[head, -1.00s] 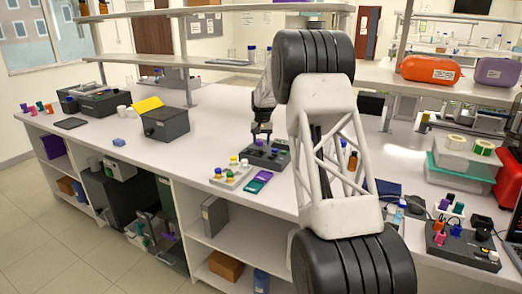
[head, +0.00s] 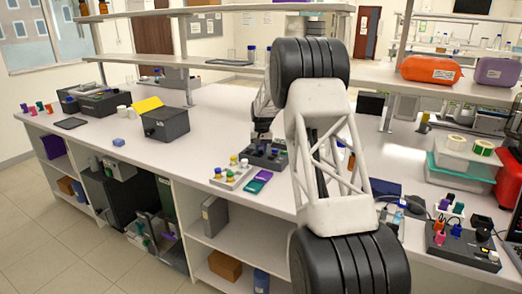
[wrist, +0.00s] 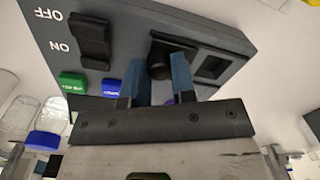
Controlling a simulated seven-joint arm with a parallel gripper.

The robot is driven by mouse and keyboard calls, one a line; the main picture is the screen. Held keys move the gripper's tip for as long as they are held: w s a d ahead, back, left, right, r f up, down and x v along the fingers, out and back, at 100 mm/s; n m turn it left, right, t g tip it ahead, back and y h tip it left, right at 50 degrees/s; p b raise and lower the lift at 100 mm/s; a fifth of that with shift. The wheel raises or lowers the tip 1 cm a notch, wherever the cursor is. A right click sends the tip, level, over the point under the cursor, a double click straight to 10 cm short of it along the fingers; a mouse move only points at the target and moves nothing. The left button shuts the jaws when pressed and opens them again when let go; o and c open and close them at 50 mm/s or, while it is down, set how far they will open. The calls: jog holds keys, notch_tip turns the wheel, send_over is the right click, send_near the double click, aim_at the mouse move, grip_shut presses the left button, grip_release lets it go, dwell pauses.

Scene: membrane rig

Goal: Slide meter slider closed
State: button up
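The dark grey control box (head: 268,152) sits on the white bench, and its face fills much of the wrist view (wrist: 215,32). There it carries a recessed dark frame with a black knob (wrist: 159,62) at the left and an open rectangular window (wrist: 212,67) at the right. I take this to be the meter slider. My gripper (wrist: 157,80) has its two blue fingers apart, one on either side of the knob. Whether they touch it I cannot tell. In the head view my gripper (head: 262,137) is at the box, small and partly hidden by my arm.
On the box are a black OFF/ON rocker (wrist: 90,38), a green button (wrist: 73,83) and a blue button (wrist: 111,88).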

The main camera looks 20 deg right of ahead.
grip_shut()
jog(key=shift+w+a, duration=2.1)
jog(key=o, duration=0.6)
grip_release()
jog(key=shift+c, duration=0.2)
jog(key=shift+r, duration=0.15)
notch_tip(320, 180, up, 8)
jog(key=shift+f, duration=0.2)
jog(key=shift+d+r, duration=0.1)
jog(key=shift+r, duration=2.35)
